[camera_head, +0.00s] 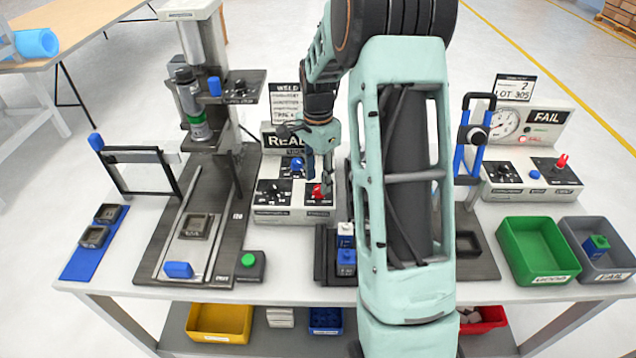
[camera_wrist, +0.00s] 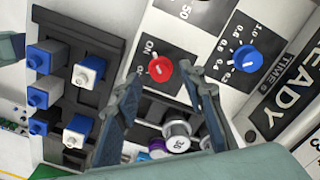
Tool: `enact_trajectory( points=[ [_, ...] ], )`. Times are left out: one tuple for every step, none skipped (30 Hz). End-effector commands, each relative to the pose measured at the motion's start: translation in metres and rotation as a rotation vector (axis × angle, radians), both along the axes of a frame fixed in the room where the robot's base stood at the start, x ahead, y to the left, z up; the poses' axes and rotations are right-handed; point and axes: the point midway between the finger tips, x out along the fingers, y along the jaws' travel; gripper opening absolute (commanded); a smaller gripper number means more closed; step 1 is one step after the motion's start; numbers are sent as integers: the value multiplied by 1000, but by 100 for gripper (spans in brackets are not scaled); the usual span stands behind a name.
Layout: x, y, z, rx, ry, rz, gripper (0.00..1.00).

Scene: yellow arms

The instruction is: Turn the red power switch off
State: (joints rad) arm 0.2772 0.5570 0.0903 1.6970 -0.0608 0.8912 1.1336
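A red rotary switch (camera_head: 318,192) sits on a black plate on the front of the white control box (camera_head: 268,214). In the wrist view the red switch (camera_wrist: 160,70) has a small white mark and the label ON beside it. My gripper (camera_head: 319,175) is just above the switch, pointing down. In the wrist view my gripper (camera_wrist: 165,88) has its two fingers apart, one to each side below the knob, with nothing between the tips. I cannot tell whether a finger touches the knob. Another red switch (camera_head: 562,161) is on the right-hand FAIL box.
A blue knob (camera_head: 297,166) is close to my gripper on the same box. A dark rack (camera_wrist: 98,45) with blue and white blocks is left of the switch in the wrist view. A press column (camera_head: 200,60) stands left. Green (camera_head: 508,228) and grey bins are right.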

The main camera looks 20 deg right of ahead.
Motion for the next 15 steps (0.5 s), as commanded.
enact_trajectory(
  points=[
    [-1, 0, -7, 1, 3, -1, 37],
    [-1, 0, -11, 0, 2, -1, 37],
    [0, -1, -16, 0, 2, -1, 37],
    [0, -1, -19, 0, 2, -1, 37],
    [0, -1, -21, 1, 1, -1, 37],
    [0, -1, -24, 1, 1, -1, 37],
    [0, -1, -25, 1, 1, -1, 37],
    [0, -1, -27, 0, 1, 0, 37],
    [0, 0, -28, 0, 0, 0, 37],
    [0, -1, -28, 0, 0, 0, 37],
    [0, 0, -28, 0, -1, 0, 37],
    [0, 0, -28, -1, -1, 0, 37],
    [0, -1, -28, -1, -1, 0, 37],
    [0, 0, -28, -1, -1, 0, 37],
    [0, 0, -28, -1, -1, 0, 37]
  ],
)
